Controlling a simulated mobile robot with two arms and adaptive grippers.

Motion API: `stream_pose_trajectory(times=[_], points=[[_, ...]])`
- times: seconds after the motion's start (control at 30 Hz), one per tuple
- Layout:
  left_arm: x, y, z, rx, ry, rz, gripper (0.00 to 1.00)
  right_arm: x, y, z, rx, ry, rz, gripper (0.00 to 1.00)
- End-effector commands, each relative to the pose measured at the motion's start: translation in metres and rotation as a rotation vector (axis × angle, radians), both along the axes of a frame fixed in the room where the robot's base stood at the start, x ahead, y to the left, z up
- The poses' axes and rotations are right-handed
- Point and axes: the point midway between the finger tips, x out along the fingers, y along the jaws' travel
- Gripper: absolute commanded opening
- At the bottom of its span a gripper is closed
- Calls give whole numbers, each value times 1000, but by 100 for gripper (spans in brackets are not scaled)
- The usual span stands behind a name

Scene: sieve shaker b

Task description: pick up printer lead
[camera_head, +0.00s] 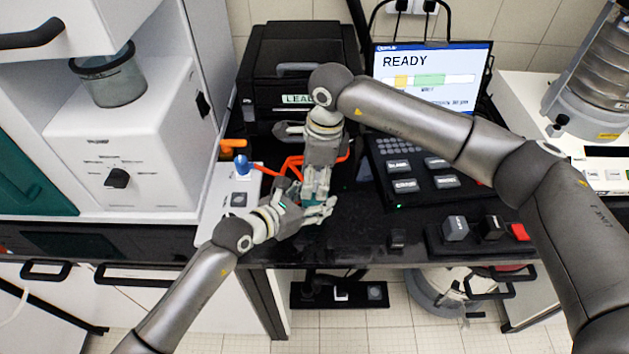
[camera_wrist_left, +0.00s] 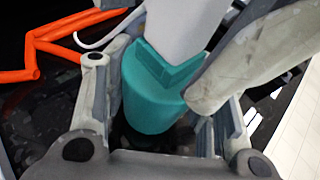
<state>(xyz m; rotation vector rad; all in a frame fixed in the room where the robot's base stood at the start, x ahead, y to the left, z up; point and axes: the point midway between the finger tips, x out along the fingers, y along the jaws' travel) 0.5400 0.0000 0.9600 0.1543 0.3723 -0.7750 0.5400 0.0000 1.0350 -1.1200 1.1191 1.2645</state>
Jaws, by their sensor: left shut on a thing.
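A teal cylindrical piece (camera_wrist_left: 150,97) sits between the fingers of my left gripper (camera_head: 312,207) in the left wrist view; the gripper is shut on it. I cannot tell whether it is part of the printer lead. My right gripper (camera_head: 317,188) reaches down from above, its fingers close to the same piece; whether they grip it is hidden. An angular orange cable (camera_head: 292,165) lies behind the grippers by the printer (camera_head: 298,72) and also shows in the left wrist view (camera_wrist_left: 50,45). A thin pale cord (camera_wrist_left: 104,30) runs close to the teal piece.
A screen reading READY (camera_head: 430,75) stands at the back, with a dark button panel (camera_head: 420,165) before it. A white machine (camera_head: 130,145) stands left. A blue knob (camera_head: 242,165) is near my left arm.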

Motion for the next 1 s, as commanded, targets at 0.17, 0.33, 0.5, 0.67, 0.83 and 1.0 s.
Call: stream_pose_trajectory(times=[0.17,0.33,0.5,0.67,0.83,1.0], points=[[0,0,0,1,1,0,17,0,0,0,0,0,-1,23],[0,0,0,1,1,0,17,0,0,0,0,0,-1,3],[0,0,0,1,1,0,17,0,0,1,0,0,-1,2],[0,0,0,1,1,0,17,1,0,11,0,-3,-1,2],[0,0,-1,1,1,0,17,1,0,43,0,-5,-1,2],[0,0,-1,1,1,0,17,1,0,76,1,-4,0,2]])
